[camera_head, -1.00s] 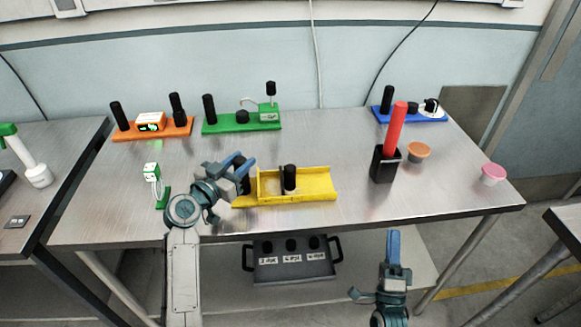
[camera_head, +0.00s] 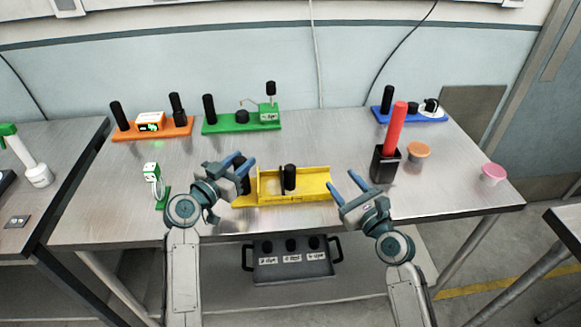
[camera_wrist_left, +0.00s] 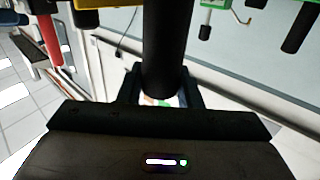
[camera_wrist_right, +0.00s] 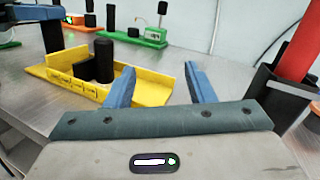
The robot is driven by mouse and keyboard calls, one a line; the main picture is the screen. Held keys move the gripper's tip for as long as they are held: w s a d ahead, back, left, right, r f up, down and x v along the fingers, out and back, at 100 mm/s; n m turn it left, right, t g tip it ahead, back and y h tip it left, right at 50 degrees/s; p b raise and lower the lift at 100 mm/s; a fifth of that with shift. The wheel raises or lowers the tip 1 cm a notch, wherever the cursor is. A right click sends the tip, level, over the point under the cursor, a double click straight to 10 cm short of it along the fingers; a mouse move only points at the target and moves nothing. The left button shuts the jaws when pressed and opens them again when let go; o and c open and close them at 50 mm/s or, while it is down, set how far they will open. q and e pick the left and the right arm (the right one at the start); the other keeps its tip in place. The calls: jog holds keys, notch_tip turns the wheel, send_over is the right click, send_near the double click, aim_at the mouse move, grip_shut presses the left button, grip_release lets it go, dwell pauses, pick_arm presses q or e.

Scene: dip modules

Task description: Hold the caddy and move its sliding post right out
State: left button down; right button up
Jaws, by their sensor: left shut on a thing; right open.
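The yellow caddy (camera_head: 310,190) lies on the steel table, a long tray with raised walls. A black sliding post (camera_head: 289,178) stands upright in its middle; it also shows in the right wrist view (camera_wrist_right: 104,61). My left gripper (camera_head: 239,168) is shut on the black handle post (camera_wrist_left: 165,50) at the caddy's left end. My right gripper (camera_head: 343,187) is open and empty just right of the caddy's right end, apart from it. Its blue fingers (camera_wrist_right: 160,85) show in the right wrist view, the left one near the caddy's end wall.
A black holder (camera_head: 384,165) with a red rod stands to the right, close to my right gripper. An orange cup (camera_head: 418,151) and a pink cup (camera_head: 493,174) stand beyond. Orange, green and blue modules line the back. A small green-and-white device (camera_head: 153,176) is at the left.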

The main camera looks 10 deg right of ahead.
aim_at(295, 170)
jog(key=a+g+y, duration=0.1)
jog(key=s+a+g+y, duration=0.1)
jog(key=a, duration=0.1)
jog(key=a+g+y, duration=0.1)
jog(key=y, duration=0.1)
jog(key=shift+s+a+r+n+g, duration=0.2)
jog(key=shift+s+a+n+g, duration=0.1)
jog(key=shift+s+a, duration=0.1)
jog(key=shift+a+y, duration=0.25)
jog(key=shift+y, duration=0.05)
jog(key=x, duration=1.1)
jog(key=shift+w+a+f, duration=0.15)
jog(key=shift+w, duration=0.15)
jog(key=shift+c, duration=0.2)
grip_shut()
